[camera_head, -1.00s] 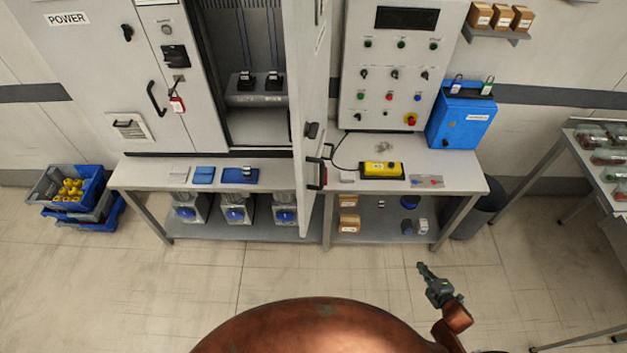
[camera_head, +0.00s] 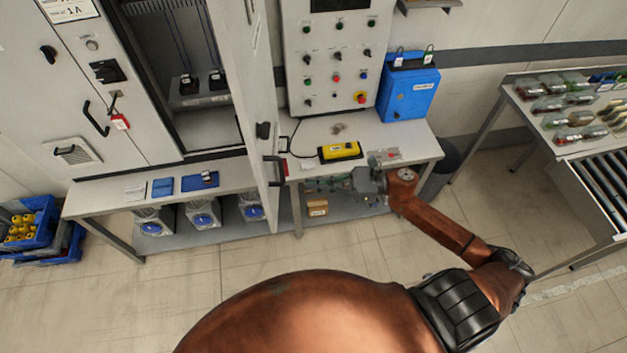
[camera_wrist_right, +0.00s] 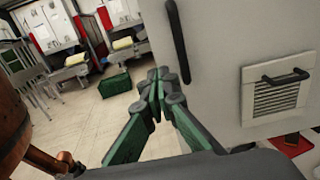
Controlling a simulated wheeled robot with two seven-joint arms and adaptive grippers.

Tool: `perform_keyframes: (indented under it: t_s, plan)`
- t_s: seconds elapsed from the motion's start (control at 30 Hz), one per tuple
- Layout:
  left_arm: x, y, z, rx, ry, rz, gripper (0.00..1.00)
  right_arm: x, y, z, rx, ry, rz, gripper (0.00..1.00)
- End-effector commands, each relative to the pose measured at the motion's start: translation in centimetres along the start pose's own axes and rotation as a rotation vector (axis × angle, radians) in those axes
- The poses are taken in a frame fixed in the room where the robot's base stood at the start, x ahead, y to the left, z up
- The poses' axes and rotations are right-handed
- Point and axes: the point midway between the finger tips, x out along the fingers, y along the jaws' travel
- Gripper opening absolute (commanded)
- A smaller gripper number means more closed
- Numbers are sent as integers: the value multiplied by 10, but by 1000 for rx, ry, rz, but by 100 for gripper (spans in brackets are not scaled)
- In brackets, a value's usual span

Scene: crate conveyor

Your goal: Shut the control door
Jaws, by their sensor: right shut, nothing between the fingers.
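The control door (camera_head: 258,110) stands open and shows nearly edge-on in the head view. It juts out from the right side of the open cabinet. Its black and red handle (camera_head: 275,168) is on the right-hand face near the free edge. My right gripper (camera_head: 308,185) is shut and empty, just right of the door and in front of the bench edge. In the right wrist view its green fingers (camera_wrist_right: 157,82) meet in front of a light panel (camera_wrist_right: 225,60), which seems to be the door's face. Contact is unclear. My left gripper is not in view.
The bench (camera_head: 425,150) holds a yellow device (camera_head: 340,152) and a blue box (camera_head: 408,92). A control panel (camera_head: 325,60) stands behind it. Locked cabinet doors (camera_head: 60,110) are at the left. A roller conveyor (camera_head: 605,185) is at the right. The floor in front is clear.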

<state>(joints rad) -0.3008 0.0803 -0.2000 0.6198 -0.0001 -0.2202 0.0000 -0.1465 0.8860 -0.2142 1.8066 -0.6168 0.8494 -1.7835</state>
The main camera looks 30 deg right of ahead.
Motion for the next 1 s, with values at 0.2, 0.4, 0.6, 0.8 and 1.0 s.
perform_keyframes:
  t_s: [0.2,0.4,0.6,0.8,1.0]
  plan:
    - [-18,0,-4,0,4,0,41,46,-1,5,-1,-2,-1,0]
    - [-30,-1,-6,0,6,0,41,81,-1,4,2,-2,-4,0]
    - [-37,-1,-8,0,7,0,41,100,-2,2,2,-1,-6,0]
    - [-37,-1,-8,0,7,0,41,104,-2,0,3,1,-8,0]
    - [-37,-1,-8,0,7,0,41,104,-2,0,3,0,-8,0]
